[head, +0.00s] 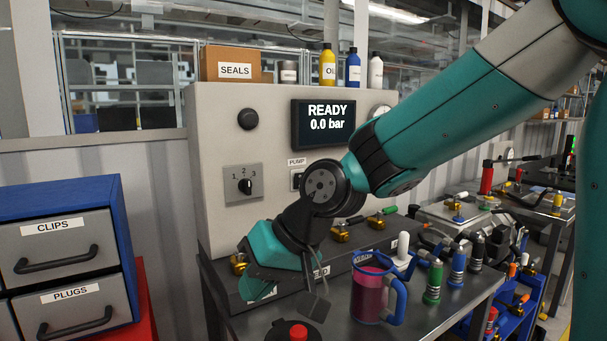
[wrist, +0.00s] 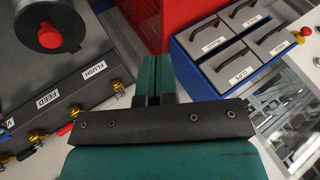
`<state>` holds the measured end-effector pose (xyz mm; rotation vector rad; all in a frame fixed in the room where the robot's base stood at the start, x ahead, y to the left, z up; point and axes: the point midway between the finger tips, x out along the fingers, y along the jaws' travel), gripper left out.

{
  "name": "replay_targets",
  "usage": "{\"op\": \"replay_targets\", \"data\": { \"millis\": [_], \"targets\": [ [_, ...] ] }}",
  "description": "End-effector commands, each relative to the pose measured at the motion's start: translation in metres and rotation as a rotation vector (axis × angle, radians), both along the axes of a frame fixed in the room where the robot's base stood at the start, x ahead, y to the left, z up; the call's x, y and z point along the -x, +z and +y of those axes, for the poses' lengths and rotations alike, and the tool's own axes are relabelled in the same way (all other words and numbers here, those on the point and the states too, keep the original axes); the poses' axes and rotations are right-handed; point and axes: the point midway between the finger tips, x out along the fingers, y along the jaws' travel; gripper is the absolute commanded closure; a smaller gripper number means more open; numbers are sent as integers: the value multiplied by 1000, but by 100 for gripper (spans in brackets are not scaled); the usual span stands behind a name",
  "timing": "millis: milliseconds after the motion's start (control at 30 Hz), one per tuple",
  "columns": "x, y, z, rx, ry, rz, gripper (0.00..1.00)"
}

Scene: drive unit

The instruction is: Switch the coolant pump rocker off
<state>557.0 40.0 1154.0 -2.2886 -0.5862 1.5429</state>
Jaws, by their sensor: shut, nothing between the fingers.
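The coolant pump rocker (head: 295,180) sits on the front of a grey panel (head: 215,135), below a small PUMP label (head: 297,162). My arm's dark wrist joint covers most of it, so its position cannot be told. The panel display (head: 328,124) reads READY 0.0 bar. My gripper (head: 314,306) is low in front of the panel, over the bench, below the rocker and apart from it. Its fingers also show in the wrist view (wrist: 154,72), side by side, shut and empty. The rocker is not in the wrist view.
A three-position selector (head: 244,185) and a black knob (head: 248,119) are left of the rocker. A blue-handled jug (head: 367,297) stands right of my gripper. Brass valves (head: 239,262) line the bench. A drawer cabinet (head: 130,235) stands left.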

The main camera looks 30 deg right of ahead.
Motion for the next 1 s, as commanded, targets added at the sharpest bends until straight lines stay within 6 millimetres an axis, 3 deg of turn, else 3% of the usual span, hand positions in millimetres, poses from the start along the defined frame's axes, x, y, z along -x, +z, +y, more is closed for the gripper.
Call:
{"op": "replay_targets", "data": {
  "millis": [33,100,200,300,400,533,667,1000],
  "targets": [
    [-52,13,-23,-87,-177,-23,100],
    [-116,23,-61,-229,-412,-75,100],
    [-188,32,-131,-439,-711,-158,100],
    [-232,35,-205,-630,-944,-243,100],
    [-252,35,-266,-779,-1101,-316,100],
    [-261,32,-309,-892,-1201,-373,100],
    [-262,32,-320,-923,-1225,-392,100],
    [-266,32,-317,-920,-1221,-390,100]
  ]
}}
